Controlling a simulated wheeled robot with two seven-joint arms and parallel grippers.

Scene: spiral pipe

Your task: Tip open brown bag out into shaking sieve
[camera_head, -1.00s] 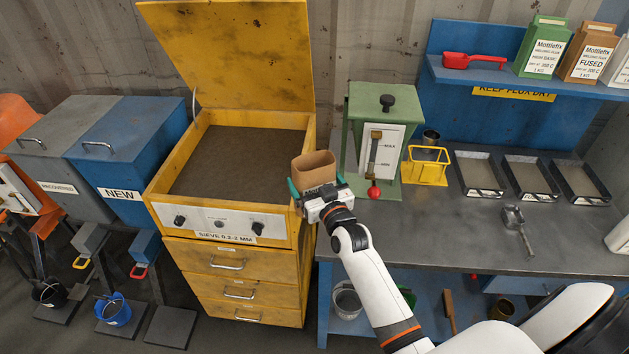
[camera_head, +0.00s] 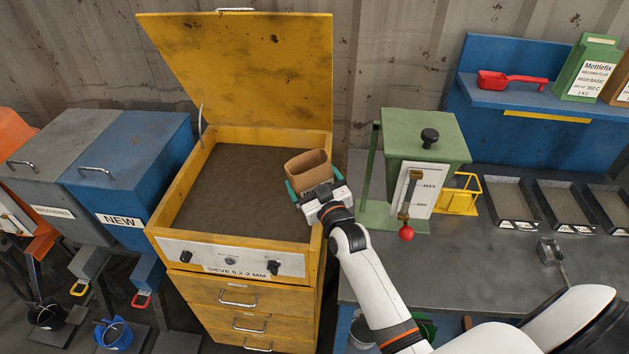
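The open brown bag (camera_head: 308,172) is upright, its mouth facing up, over the right edge of the sieve. My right gripper (camera_head: 311,187) is shut on the bag, with a green finger at each side of it. The bag's contents cannot be made out. The yellow sieve box (camera_head: 203,244) stands with its lid (camera_head: 245,70) raised. Its dark mesh bed (camera_head: 235,190) lies open to the left of the bag. My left gripper is not in view.
The green hopper (camera_head: 420,140) with a red-knobbed lever stands on the bench right of the sieve. A yellow wire holder (camera_head: 460,195) and metal trays (camera_head: 500,203) lie beyond it. The blue NEW bin (camera_head: 130,165) is left of the sieve. The space above the mesh is clear.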

